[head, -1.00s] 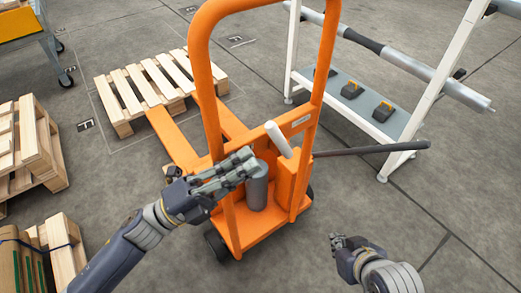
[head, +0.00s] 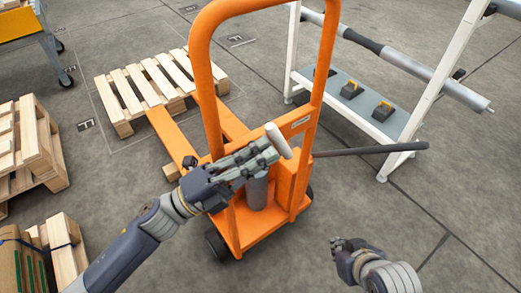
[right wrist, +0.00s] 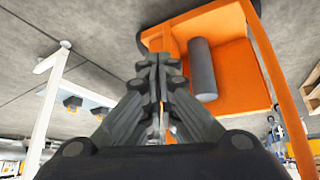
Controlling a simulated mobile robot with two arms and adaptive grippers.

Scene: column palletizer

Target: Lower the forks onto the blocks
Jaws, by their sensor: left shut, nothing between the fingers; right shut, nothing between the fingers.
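The orange stacker (head: 203,90) stands in the middle of the head view, its two forks (head: 178,138) reaching away toward a wooden pallet (head: 122,92). A small wooden block (head: 171,172) shows beside the near end of the left fork; whether they touch is unclear. A white-tipped lever (head: 278,140) stands above the grey cylinder (head: 257,190). My left gripper (head: 270,154) is shut, its fingertips at or just beside the lever; contact is unclear. My right gripper (head: 338,243) is shut and empty, low right of the stacker.
A dark bar (head: 370,149) sticks out right from the stacker. A white rack (head: 450,75) with rollers stands at the right. Stacked pallets (head: 28,150) and a carton (head: 22,270) stand at the left, with a yellow cart (head: 20,25) behind. Floor at the lower right is open.

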